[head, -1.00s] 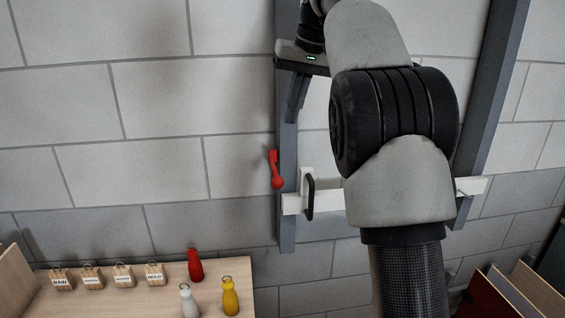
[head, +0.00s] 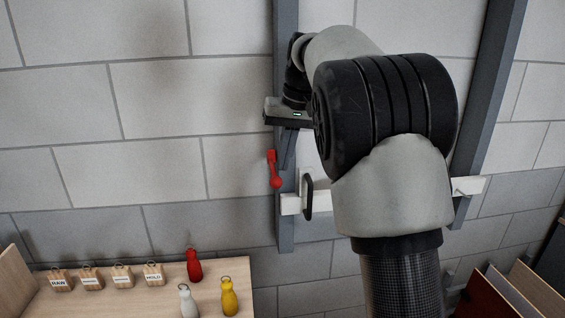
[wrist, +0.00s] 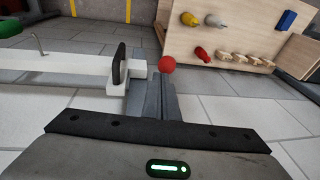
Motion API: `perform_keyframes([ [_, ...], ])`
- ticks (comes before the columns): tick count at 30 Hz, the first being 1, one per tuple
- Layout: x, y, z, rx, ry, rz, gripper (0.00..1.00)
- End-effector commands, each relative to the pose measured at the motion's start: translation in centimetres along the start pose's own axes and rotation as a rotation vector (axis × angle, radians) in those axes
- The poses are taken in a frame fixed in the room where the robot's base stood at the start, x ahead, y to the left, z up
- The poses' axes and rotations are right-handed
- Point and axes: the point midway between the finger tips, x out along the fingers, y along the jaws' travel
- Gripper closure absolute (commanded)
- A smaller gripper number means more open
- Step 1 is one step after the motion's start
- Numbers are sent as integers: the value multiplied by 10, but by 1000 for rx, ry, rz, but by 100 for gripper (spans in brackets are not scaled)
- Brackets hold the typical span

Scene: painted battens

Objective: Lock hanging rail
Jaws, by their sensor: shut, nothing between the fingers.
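The white hanging rail (head: 325,203) runs level across two grey upright posts, with a black handle (head: 308,198) near its left end. My arm hides its middle. A red lever (head: 273,170) is on the left post (head: 287,232), its rounded end pointing down. My gripper (head: 285,165) is shut and empty, pointing down in front of the left post, just right of the lever. I cannot tell whether they touch. In the wrist view the rail (wrist: 65,66) lies to the left with its handle (wrist: 119,64); the lever's red round end (wrist: 167,64) shows ahead of my gripper.
A wooden table (head: 110,302) at lower left holds several small labelled wooden blocks and red, white and yellow bottles. Wooden boards (head: 520,292) stand at lower right. A block wall is close behind the posts. The space left of the left post is clear.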

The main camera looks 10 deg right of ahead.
Motion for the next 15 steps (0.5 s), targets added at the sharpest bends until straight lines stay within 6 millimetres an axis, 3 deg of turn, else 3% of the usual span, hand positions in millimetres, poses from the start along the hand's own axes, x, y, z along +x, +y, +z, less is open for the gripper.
perform_keyframes([
  [15,10,-2,5,1,-1,0,100],
])
